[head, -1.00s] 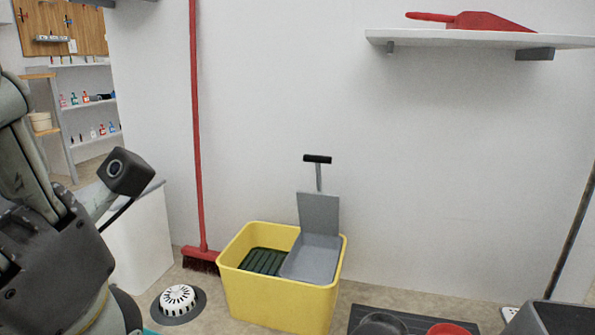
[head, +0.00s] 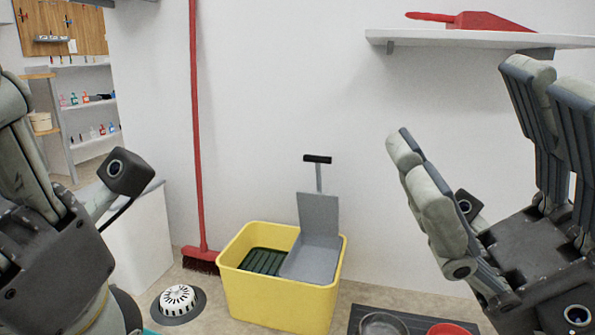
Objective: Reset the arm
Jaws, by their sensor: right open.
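My right gripper (head: 470,150) is at the right of the head view, raised in front of the white wall. Its fingers point up and are spread wide apart, with nothing between them. Part of my left arm (head: 50,220) shows at the left edge. The left gripper's fingers cannot be made out clearly there, so its opening does not show.
A yellow bucket (head: 275,301) with a grey wringer (head: 318,215) stands on the floor. A red broom (head: 196,150) leans on the wall beside it. A white shelf (head: 470,39) holds a red dustpan (head: 480,21). A white drain-like fixture (head: 178,299) and a dark mat (head: 357,318) are on the floor.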

